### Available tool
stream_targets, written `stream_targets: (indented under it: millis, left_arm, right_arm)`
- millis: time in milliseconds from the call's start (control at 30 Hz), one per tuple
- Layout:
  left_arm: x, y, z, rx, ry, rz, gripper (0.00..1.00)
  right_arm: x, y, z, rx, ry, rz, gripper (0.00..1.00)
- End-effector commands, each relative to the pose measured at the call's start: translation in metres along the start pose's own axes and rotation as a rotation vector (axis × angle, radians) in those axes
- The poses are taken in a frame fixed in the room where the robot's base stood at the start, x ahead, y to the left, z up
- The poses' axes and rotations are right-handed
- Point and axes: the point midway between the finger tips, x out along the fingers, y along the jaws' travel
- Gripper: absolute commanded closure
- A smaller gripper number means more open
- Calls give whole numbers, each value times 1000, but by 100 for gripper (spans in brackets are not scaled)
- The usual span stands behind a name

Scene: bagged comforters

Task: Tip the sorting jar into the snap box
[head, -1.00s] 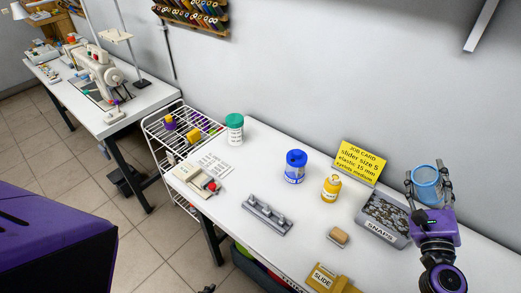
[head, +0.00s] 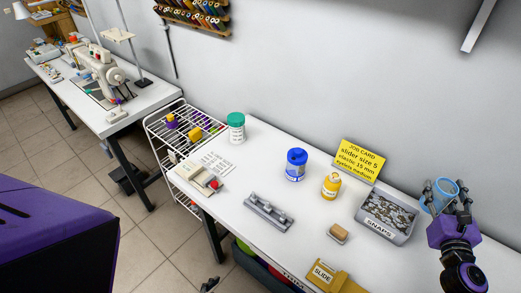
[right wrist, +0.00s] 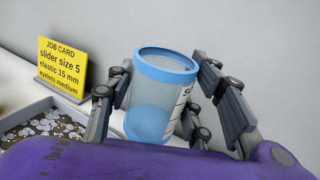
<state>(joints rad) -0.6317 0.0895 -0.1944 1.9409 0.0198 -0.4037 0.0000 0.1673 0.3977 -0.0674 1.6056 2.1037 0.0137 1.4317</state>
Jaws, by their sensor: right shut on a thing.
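The sorting jar (head: 447,186), clear with a blue rim, is held in my right gripper (head: 446,197), just right of the snap box. In the right wrist view the jar (right wrist: 158,98) stands between the fingers, rim up and slightly tilted; its wall is see-through and I see no loose pieces inside. Part of a label shows on its right side. The snap box (head: 396,238) is a grey open tray labelled SNAPS, holding many small metallic pieces; its corner shows in the right wrist view (right wrist: 28,108). Dark tips at the head view's bottom edge may be my left gripper (head: 210,285).
A yellow job card (head: 360,160) stands behind the snap box. A yellow bottle (head: 331,187), a blue-lidded jar (head: 296,168) and a tan block (head: 339,233) stand to its left. A SLIDE box (head: 325,277) lies at the front. The wall is close behind.

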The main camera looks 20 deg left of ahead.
Motion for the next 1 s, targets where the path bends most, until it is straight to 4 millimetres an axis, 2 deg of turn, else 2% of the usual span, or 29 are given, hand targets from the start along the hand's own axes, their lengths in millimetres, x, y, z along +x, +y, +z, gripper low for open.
stream_targets:
  millis: [167,333,500,767,1000]
  left_arm:
    - [1,1,-8,1,12,2,34]
    - [0,1,-24,2,42,1,34]
    - [0,1,-27,4,48,2,34]
    - [0,-1,-28,10,49,2,34]
    - [6,1,-40,15,65,8,34]
  right_arm:
    - [1,0,15,-4,-8,3,86]
    - [1,0,29,-5,-11,2,86]
    - [0,0,38,-7,-5,3,86]
    - [0,1,42,-1,-2,1,86]
    - [0,1,42,-2,-3,1,86]
